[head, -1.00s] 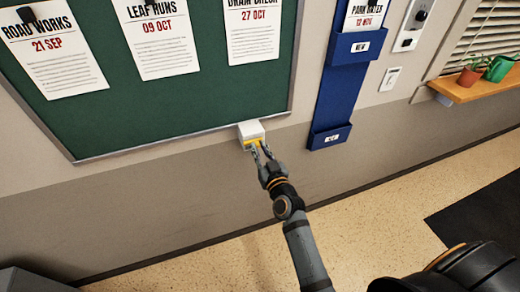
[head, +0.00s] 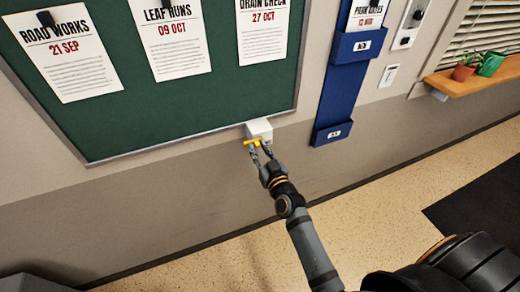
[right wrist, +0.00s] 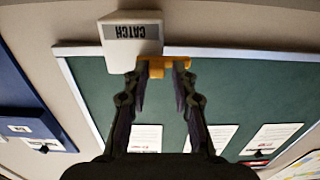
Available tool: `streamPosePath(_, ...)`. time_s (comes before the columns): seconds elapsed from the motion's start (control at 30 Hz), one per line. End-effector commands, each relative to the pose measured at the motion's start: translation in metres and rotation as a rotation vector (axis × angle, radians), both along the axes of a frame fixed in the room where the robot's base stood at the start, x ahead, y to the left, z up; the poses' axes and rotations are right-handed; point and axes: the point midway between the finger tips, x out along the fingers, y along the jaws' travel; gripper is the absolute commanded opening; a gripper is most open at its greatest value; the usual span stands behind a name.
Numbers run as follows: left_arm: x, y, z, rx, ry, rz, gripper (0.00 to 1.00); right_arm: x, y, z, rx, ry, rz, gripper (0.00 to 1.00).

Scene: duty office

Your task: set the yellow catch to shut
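A white box (head: 260,129) sits at the lower right corner of the green board's frame. In the right wrist view, this box (right wrist: 131,45) bears the label CATCH. The yellow catch (head: 251,142) is a small bar at the box's lower edge, jutting out to its left in the head view. In the right wrist view, the yellow catch (right wrist: 156,66) lies at my fingertips, its short stub between them. My right gripper (head: 260,148) reaches up from below. Its fingers (right wrist: 161,72) stand apart, with gaps beside the stub; touch is unclear. My left gripper is out of view.
The green notice board (head: 225,100) with several pinned papers fills the upper left. A blue wall rack (head: 345,85) hangs to the right of the box. A wooden shelf (head: 470,84) with pots is at the far right. The wall below the box is clear.

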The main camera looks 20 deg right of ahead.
Motion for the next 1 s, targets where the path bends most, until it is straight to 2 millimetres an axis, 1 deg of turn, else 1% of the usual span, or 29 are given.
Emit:
streamPosePath(0.03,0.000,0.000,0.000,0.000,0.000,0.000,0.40,0.000,0.000,0.000,0.000,-0.001,0.000,0.37)
streamPosePath(0.07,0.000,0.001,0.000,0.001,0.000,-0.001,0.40,0.000,0.000,0.000,0.000,-0.001,-0.001,0.40)
streamPosePath(0.2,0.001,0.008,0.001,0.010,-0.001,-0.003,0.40,0.000,0.000,0.001,-0.001,-0.002,-0.001,0.40)
streamPosePath(0.37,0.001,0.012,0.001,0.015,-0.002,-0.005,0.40,-0.002,0.000,0.000,-0.002,-0.002,-0.001,0.40)
streamPosePath(0.47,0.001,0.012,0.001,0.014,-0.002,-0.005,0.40,-0.012,-0.001,0.000,-0.002,-0.001,-0.001,0.40)
streamPosePath(0.53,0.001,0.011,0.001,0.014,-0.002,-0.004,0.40,-0.027,-0.001,-0.001,0.000,0.001,-0.001,0.40)
streamPosePath(0.7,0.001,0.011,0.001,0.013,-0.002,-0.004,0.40,-0.053,-0.001,0.000,0.001,0.001,-0.001,0.40)
streamPosePath(0.9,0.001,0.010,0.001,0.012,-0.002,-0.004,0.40,-0.069,-0.001,0.000,0.000,-0.001,0.000,0.40)
streamPosePath(1.0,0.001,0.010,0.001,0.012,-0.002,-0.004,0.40,-0.073,-0.001,0.000,-0.001,-0.001,0.000,0.40)
